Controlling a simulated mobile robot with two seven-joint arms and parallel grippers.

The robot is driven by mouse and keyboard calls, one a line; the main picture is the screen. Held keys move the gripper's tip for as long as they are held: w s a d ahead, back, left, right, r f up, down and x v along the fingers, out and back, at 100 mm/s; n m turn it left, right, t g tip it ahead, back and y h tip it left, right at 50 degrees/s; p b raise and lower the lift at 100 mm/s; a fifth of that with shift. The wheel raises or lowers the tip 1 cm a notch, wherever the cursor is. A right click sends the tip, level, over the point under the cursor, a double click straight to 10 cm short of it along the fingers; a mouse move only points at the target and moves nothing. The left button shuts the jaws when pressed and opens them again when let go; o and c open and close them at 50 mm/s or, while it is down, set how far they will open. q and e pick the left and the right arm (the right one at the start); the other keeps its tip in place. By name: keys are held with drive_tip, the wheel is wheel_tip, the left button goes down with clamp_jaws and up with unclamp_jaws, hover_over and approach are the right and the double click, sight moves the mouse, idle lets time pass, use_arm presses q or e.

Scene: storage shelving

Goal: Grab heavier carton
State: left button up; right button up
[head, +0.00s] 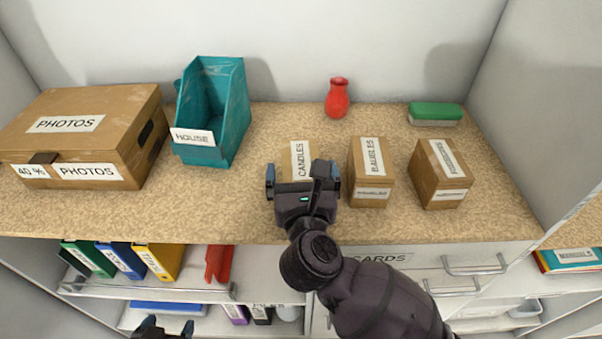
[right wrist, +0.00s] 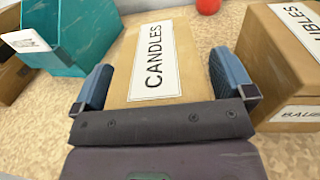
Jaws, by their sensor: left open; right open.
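Three small brown cartons stand in a row on the shelf top. The candles carton (head: 299,155) is on the left, the baubles carton (head: 371,172) is in the middle, and a third carton (head: 440,174), its label too small to read, is on the right. My right gripper (head: 303,174) is open at the candles carton. In the right wrist view, its two blue fingers (right wrist: 165,90) are on either side of the candles carton (right wrist: 160,62), and the baubles carton (right wrist: 284,66) is beside the right finger. My left gripper (head: 165,328) is open at the bottom edge, below the shelf top, partly out of view.
A large photos box (head: 85,135) and a teal house holder (head: 213,110) stand on the left. A red vase (head: 337,98) and a green eraser-like block (head: 435,114) are at the back. Binders (head: 125,260) and drawers (head: 470,262) are below the shelf top.

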drive_tip(key=shift+c, duration=0.2)
drive_tip(key=c, duration=1.3)
use_arm(q)
drive_tip(key=shift+s+f, duration=0.1)
drive_tip(key=shift+s, duration=0.05)
use_arm(e)
drive_tip(key=shift+c, duration=0.2)
drive_tip(key=shift+r, duration=0.15)
drive_tip(key=shift+r, duration=0.3)
wheel_tip(320, 180, up, 9)
drive_tip(key=shift+f+p, duration=0.15)
drive_tip(key=shift+p, duration=0.9)
use_arm(q)
drive_tip(key=shift+s+a+r+p, duration=0.1)
drive_tip(key=shift+s+r+p, duration=0.15)
drive_tip(key=shift+r+p, duration=0.35)
drive_tip(key=shift+s+a+r+p, duration=0.1)
drive_tip(key=shift+s+r+p, duration=0.2)
drive_tip(key=shift+r, duration=0.35)
use_arm(e)
wheel_tip(320, 180, up, 10)
drive_tip(key=shift+r, duration=0.25)
